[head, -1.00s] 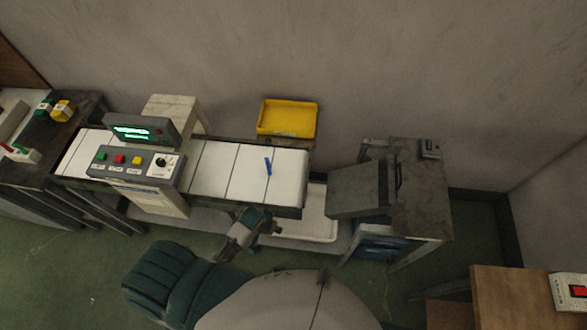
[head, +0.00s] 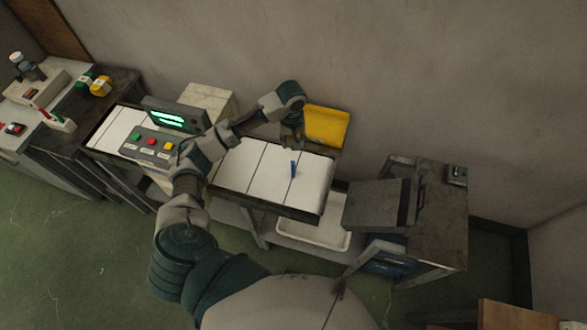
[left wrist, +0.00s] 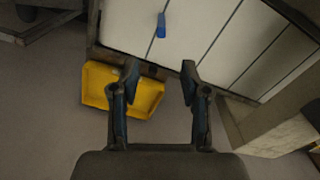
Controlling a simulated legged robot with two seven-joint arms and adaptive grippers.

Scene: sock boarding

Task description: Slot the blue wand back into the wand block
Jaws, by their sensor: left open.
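The blue wand (head: 293,169) is on the white belt, near its right end. I cannot tell whether it lies flat or stands up. In the left wrist view the wand (left wrist: 161,26) shows at the top, ahead of the fingers and apart from them. My left gripper (head: 293,143) is over the belt's back edge, just behind the wand. In the left wrist view the left gripper (left wrist: 160,72) is open with nothing between its fingers. A small white block (head: 63,125) with a red and a green wand, seemingly the wand block, sits at the far left. My right gripper is out of view.
A yellow tray (head: 328,127) stands behind the belt (head: 239,166), close to my left gripper. A control panel (head: 152,146) with a lit display stands over the belt. Green and yellow items (head: 101,87) sit on the left table. A grey machine (head: 376,205) stands at right.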

